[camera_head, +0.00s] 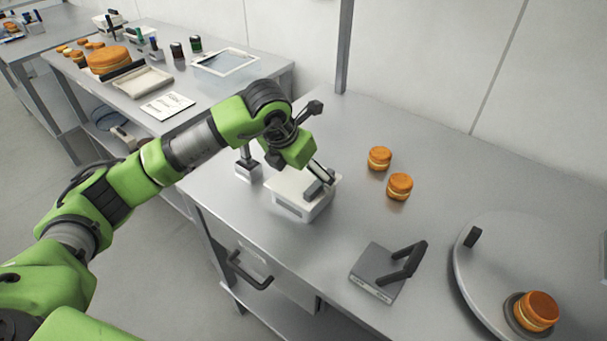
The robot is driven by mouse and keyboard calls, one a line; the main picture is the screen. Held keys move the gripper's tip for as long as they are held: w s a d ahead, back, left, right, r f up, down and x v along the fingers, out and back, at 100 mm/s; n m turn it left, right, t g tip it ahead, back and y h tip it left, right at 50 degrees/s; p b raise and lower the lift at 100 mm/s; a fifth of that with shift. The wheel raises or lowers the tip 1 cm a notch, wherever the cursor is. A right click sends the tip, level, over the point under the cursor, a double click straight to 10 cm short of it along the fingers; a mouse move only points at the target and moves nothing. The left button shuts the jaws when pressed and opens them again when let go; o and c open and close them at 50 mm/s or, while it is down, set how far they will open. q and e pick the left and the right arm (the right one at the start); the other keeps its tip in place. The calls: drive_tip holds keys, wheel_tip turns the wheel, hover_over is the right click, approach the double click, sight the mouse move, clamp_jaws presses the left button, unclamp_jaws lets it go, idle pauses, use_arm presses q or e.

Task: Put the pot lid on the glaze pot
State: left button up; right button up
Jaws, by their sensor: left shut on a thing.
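My left gripper (321,182) reaches in from the left, above the near table. It is shut on the pot lid, a pale flat cover (290,182), at its right part. The glaze pot (300,208) is a pale, squarish container on the table directly under the lid and gripper. The lid lies over the pot's top, but I cannot tell if it rests fully on the rim or is slightly above it. The fingers hide part of the lid. My right gripper is not in view.
A dark-handled stamp (248,168) stands left of the pot. Two filled rounds (379,158) (400,186) lie to its right. A grey block with a black lever (376,275) is nearer. A round plate (480,262) carries another round (540,308). The table's middle is clear.

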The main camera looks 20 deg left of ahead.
use_arm(q)
drive_tip(key=shift+f+b, duration=0.25)
drive_tip(key=shift+b, duration=0.1)
idle(0.3)
drive_tip(key=o, duration=0.8)
drive_tip(key=shift+o, duration=0.2)
drive_tip(key=shift+r+p, duration=1.65)
drive_tip(key=shift+r, duration=1.9)
